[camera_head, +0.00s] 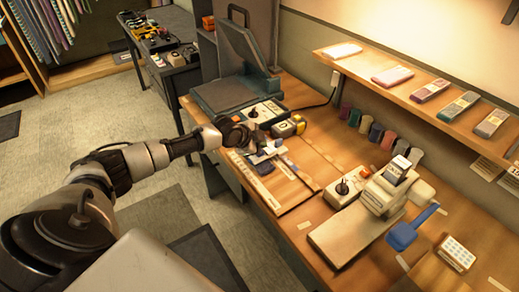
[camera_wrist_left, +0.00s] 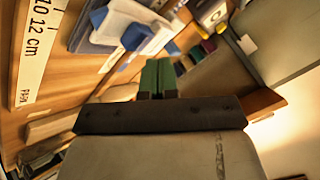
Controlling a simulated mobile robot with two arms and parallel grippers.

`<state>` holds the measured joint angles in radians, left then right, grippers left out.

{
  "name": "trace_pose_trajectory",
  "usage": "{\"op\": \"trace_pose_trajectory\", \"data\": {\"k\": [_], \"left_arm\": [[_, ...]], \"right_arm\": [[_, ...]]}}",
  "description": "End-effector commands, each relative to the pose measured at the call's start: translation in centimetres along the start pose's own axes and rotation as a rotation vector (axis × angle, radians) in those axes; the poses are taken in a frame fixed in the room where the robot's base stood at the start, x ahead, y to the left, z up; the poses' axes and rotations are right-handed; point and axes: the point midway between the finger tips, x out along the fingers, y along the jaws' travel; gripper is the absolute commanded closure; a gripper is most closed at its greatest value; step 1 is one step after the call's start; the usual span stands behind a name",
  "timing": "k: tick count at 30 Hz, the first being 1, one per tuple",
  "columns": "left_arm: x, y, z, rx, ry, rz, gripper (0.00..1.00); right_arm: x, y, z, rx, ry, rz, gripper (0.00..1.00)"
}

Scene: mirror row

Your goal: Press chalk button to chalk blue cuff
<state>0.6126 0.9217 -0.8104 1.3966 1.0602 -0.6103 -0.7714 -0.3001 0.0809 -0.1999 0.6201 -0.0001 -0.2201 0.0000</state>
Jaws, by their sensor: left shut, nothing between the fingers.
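My left gripper (camera_head: 245,137) reaches in over the wooden bench and is shut and empty. In the left wrist view its narrow green fingertips (camera_wrist_left: 157,76) are together. Close by the fingers is a small white and blue device (camera_head: 263,156), which also shows in the left wrist view (camera_wrist_left: 128,22) with a raised blue block (camera_wrist_left: 137,37) on it. The fingertips look apart from it, though the exact gap is hard to judge. I cannot tell for sure which part is the chalk button or the blue cuff. My right gripper is not in view.
A white ruler (camera_wrist_left: 35,50) lies beside the device. A wall shelf (camera_head: 450,103) runs above the bench. Floor is clear at left.

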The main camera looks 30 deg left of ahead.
Motion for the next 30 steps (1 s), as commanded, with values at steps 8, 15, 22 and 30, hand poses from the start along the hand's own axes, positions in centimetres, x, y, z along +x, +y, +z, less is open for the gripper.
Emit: {"op": "trace_pose_trajectory", "data": {"k": [8,15,22,30], "left_arm": [[-0.1,-0.1,0.0,0.000,0.000,-0.001,1.00],[-1.5,-1.1,-1.1,0.000,0.001,-0.001,1.00],[-3.1,-2.3,-2.3,0.000,0.000,-0.001,1.00],[-3.5,-2.5,-2.5,0.000,0.000,-0.001,1.00]], "right_arm": [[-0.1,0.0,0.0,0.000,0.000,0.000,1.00],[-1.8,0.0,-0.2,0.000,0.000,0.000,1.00],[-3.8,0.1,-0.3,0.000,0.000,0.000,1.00],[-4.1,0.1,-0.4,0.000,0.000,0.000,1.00]]}}
